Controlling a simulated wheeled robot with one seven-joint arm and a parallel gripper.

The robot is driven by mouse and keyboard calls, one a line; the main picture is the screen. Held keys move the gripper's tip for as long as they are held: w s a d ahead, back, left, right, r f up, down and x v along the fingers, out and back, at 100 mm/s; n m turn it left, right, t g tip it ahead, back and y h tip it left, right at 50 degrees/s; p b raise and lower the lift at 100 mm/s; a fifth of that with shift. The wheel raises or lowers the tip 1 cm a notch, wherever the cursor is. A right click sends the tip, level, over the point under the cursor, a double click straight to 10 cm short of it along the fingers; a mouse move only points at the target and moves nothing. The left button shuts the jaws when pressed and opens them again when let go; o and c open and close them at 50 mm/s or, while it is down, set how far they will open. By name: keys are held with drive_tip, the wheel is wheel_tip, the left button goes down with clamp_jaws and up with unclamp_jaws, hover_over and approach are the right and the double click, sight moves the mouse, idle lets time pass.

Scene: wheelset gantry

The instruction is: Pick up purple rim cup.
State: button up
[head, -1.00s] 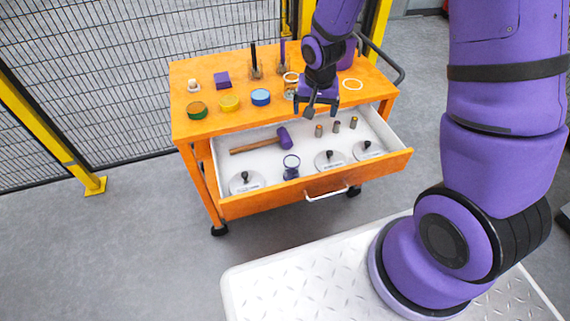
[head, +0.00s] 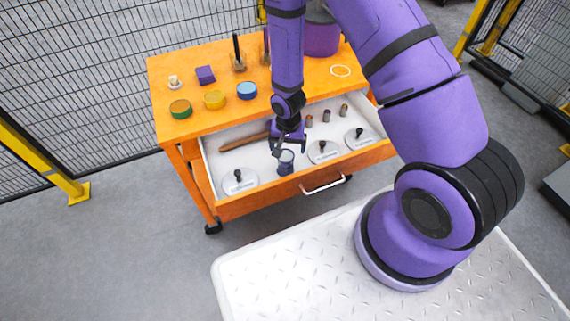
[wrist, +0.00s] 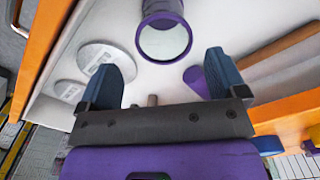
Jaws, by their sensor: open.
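The cup looks apart from the fingers.
In the drawer lie a hammer (head: 243,142), partly hidden, several round knobbed discs such as one at the left (head: 240,181), and small pegs (head: 327,115). The orange cart top (head: 215,117) holds coloured round items. The drawer front (head: 270,197) stands close to the cup.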

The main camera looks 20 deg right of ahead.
sight(285, 159)
drive_tip(key=shift+s+a+f, duration=0.1)
drive_tip(key=shift+a+f, duration=0.05)
drive_tip(key=shift+f, duration=0.9)
drive_tip(key=shift+s+a+f, duration=0.1)
drive_tip(key=shift+a+f, duration=0.1)
drive_tip(key=shift+f, duration=0.8)
drive_tip(key=shift+s+a+f, duration=0.1)
drive_tip(key=shift+a+f, duration=0.05)
drive_tip(key=shift+f, duration=0.9)
drive_tip(key=c, duration=1)
